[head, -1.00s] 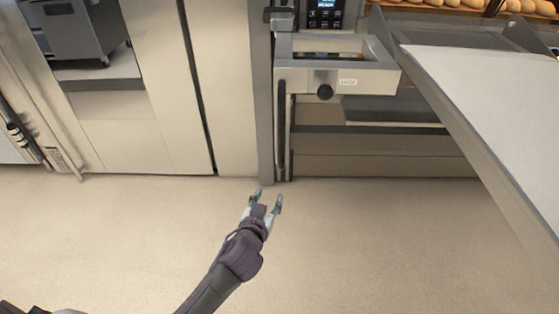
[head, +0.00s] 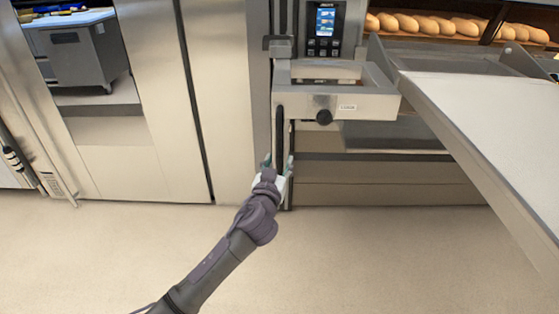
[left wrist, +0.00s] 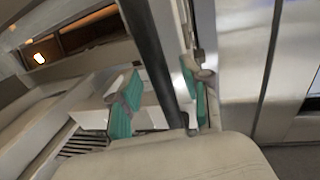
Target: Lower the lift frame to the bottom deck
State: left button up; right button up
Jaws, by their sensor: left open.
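The metal lift frame (head: 372,103), with a black round knob (head: 324,117) and a small white label on its front, sits on a vertical rail beside the oven, below the control panel. A black vertical bar (head: 280,135) runs down the rail at its left end. My left gripper (head: 278,163) is open and empty in front of the lower part of this bar, below the frame. In the left wrist view the dark bar (left wrist: 151,62) passes between the two green-padded fingers (left wrist: 164,104); I cannot tell whether they touch it. My right gripper is out of view.
A long pale loader surface (head: 500,110) slopes down the right side. Bread loaves (head: 440,25) lie in the lit deck above. A control panel (head: 326,28) is over the frame. The floor (head: 370,260) in front is clear.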

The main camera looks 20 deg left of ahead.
pick_arm(q)
jog(key=shift+w, duration=0.75)
grip_shut()
